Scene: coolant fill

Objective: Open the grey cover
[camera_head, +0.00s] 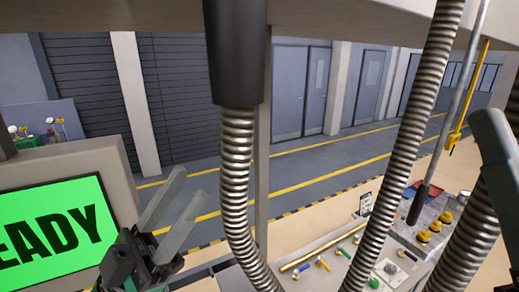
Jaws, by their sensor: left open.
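My left gripper (190,187) is at the lower left, in front of the right edge of the green-screened display. Its two grey fingers point up and right with a gap between them, open and empty. A dark grey rounded bar at the right edge may be part of my right gripper, but it is cut off and I cannot tell its jaw state. I cannot make out a grey cover for certain. A pale grey panel (325,248) with small coloured fittings lies at the bottom, partly hidden by hoses.
A display (60,225) reading "EADY" stands at the left. Ribbed metal hoses (236,180) hang across the middle and right. Yellow knobs (435,226) and a red box (419,204) sit at the lower right. A walkway with yellow lines and grey doors (301,92) lies behind.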

